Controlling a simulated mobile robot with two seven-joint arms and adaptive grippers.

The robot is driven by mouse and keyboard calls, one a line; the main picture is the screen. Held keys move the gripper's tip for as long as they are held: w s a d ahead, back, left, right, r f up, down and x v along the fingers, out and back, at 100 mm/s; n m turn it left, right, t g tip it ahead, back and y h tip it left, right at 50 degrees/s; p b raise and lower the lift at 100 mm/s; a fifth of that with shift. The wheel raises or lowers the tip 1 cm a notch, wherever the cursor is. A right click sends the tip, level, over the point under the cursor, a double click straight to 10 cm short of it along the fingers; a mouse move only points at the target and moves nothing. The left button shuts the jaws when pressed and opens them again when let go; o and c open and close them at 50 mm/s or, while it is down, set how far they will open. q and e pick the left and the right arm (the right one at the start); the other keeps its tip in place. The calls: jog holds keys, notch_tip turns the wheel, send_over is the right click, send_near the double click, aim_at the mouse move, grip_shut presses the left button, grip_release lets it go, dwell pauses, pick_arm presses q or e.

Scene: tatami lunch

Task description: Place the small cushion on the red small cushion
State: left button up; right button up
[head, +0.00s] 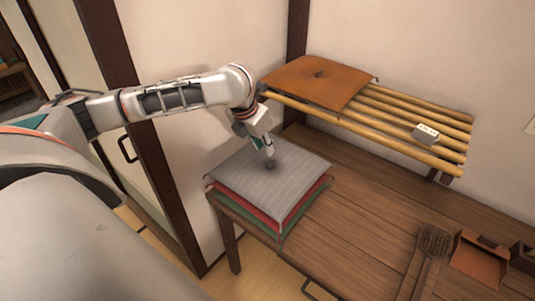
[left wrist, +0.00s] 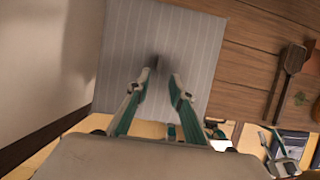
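A grey striped small cushion (head: 262,178) lies on the red small cushion (head: 284,216), which shows as a band beneath it. A green cushion (head: 272,232) is under the red one, at the table's left end. My left gripper (head: 269,152) points down at the middle of the grey cushion, at or just above its surface. In the left wrist view, its fingertips (left wrist: 161,76) are apart over the grey cushion (left wrist: 190,40), with a dark dimple or shadow just beyond them. A small grey and teal part at the lower right (left wrist: 285,153) looks like my right gripper; its fingers are unclear.
A bamboo shelf (head: 420,115) above the table carries an orange-brown cushion (head: 310,80) and a small white block (head: 425,133). Wooden utensils (head: 430,248) and a brown dustpan-like tray (head: 480,262) lie at the right. The table's middle (head: 350,210) is clear.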

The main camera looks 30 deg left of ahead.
pick_arm(q)
jog(key=shift+v, duration=1.5)
jog(key=shift+f, duration=0.1)
